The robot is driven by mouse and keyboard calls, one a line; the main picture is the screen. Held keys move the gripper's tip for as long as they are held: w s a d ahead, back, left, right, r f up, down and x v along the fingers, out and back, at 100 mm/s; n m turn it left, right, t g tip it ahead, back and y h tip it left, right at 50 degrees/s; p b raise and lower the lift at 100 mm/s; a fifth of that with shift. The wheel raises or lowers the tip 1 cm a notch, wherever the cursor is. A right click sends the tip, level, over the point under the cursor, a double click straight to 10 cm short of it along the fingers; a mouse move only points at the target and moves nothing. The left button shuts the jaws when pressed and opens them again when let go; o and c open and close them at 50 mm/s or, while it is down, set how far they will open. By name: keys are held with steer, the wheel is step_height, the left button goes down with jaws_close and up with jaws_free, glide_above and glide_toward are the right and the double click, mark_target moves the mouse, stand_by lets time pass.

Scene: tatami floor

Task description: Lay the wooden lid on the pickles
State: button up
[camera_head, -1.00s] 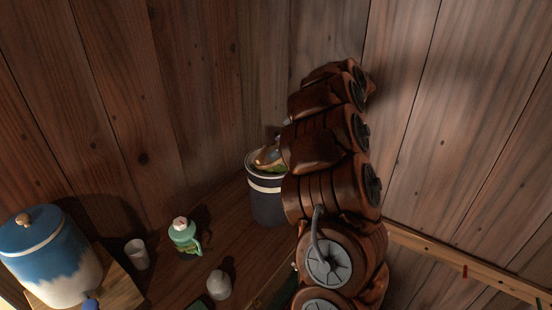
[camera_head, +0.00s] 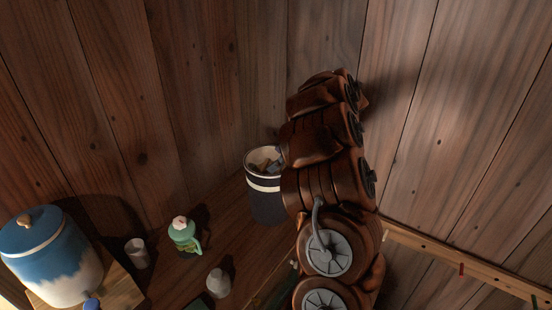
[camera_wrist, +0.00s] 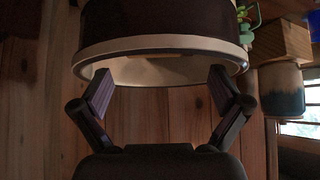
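The dark crock with a pale rim and white band (camera_head: 268,205) stands by the back wall, left of my arm. Brown and grey-blue shapes (camera_head: 264,160) show inside its mouth; I cannot tell whether one is the wooden lid, and no pickles can be made out. In the wrist view the crock's pale rim (camera_wrist: 160,44) spans the top, with the crock appearing upside down. My gripper (camera_wrist: 162,84) is at the mouth, its two fingers spread apart with nothing visible between them. I cannot tell whether the fingers touch the rim. My arm hides the crock's right side.
A blue and white lidded jar (camera_head: 60,265) stands on a wooden block (camera_head: 122,288) at the lower left. Plank walls close the corner.

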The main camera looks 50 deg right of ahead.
steer(key=shift+r, duration=0.15)
steer(key=b+v, duration=0.2)
steer(key=v, duration=1)
steer(key=shift+b, duration=0.35)
steer(key=shift+w+d, duration=0.1)
steer(key=shift+w, duration=0.05)
